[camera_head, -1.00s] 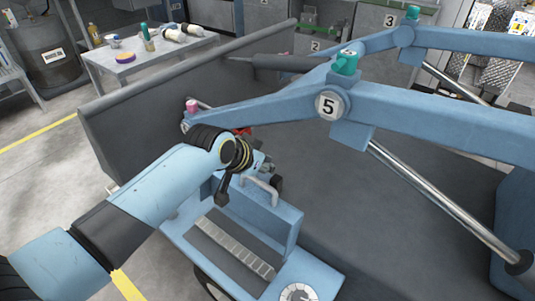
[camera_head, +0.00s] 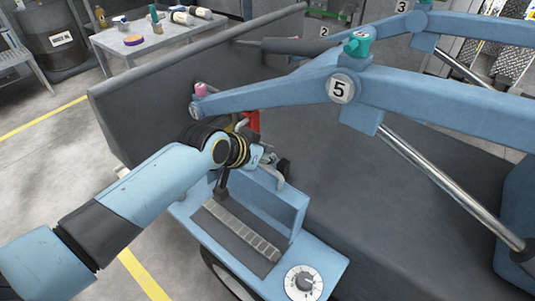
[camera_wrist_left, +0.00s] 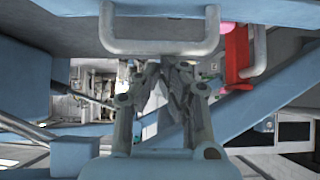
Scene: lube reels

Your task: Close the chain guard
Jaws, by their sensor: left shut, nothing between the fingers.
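The chain guard (camera_head: 273,208) appears to be the blue upright panel behind the slot in the blue housing. It stands raised, and the grey chain links (camera_head: 240,231) in the slot are uncovered. A grey bar handle (camera_head: 268,175) at its top is partly hidden by my wrist. My left gripper (camera_head: 277,165) is shut and empty close to this handle; its fingertips are hard to make out. In the left wrist view, the shut fingers (camera_wrist_left: 160,85) show just below a grey U-shaped handle (camera_wrist_left: 160,47), with no clear grip on it. My right gripper is not in view.
A dial (camera_head: 303,282) sits on the housing's front right. A red part (camera_head: 252,121) stands behind my wrist. A dark wall (camera_head: 150,115) runs behind.

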